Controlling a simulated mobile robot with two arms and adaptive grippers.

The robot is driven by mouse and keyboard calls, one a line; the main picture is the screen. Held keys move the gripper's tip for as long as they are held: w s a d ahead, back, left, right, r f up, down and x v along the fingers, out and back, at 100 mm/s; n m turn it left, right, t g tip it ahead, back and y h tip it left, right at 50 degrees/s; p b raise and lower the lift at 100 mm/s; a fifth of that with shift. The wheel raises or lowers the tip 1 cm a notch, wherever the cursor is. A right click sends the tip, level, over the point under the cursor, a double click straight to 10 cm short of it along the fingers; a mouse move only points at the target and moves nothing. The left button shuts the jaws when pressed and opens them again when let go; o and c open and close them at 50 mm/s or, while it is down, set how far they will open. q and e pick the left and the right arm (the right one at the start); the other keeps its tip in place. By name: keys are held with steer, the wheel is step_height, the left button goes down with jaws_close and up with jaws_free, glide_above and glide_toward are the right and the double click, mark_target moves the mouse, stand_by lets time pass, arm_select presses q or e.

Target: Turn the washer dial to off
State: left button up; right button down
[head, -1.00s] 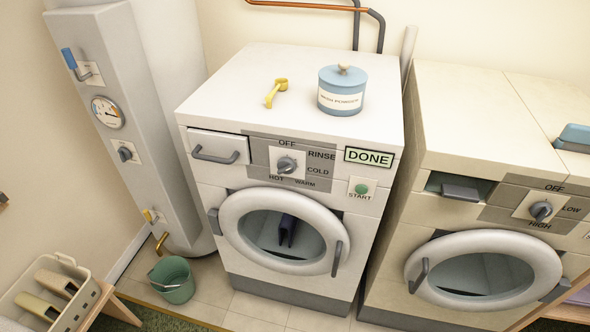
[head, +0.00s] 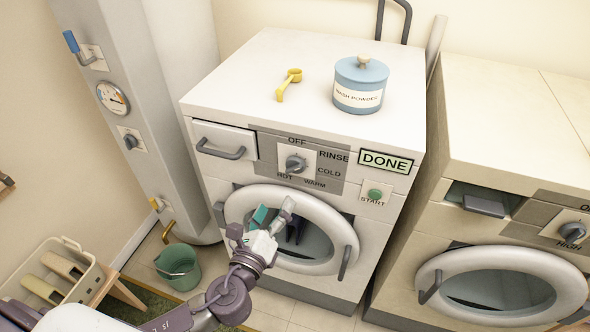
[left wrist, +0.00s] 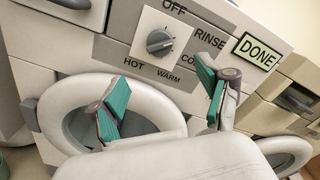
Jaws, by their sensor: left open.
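The washer (head: 232,95) stands in the middle of the head view with its round door shut. Its grey dial (head: 295,163) sits on the front panel among the labels OFF, RINSE, COLD, WARM and HOT; I cannot tell for sure which label it points to. The dial also shows in the left wrist view (left wrist: 160,43), upper middle. A green display (head: 385,161) reads DONE. My left gripper (head: 274,208) is open and empty in front of the door, below the dial and apart from it. Its teal pads frame the door's upper rim in the left wrist view (left wrist: 162,86).
A yellow scoop (head: 289,84) and a blue wash powder tub (head: 360,85) are on the washer top. A green START button (head: 375,194) is right of the dial. A second machine (head: 505,120) stands at right, a grey tank (head: 150,100) at left, a green bucket (head: 178,268) on the floor.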

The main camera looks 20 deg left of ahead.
mark_target(292, 171)
arm_select(q)
steer(key=w+p, duration=0.2)
steer(key=w, duration=0.8)
steer(key=shift+w+d, duration=0.15)
steer(key=shift+d, duration=0.05)
steer(key=shift+w+f, duration=0.1)
steer(key=shift+w, duration=0.6)
steer(key=shift+c, duration=0.3)
steer(key=c, duration=1.1)
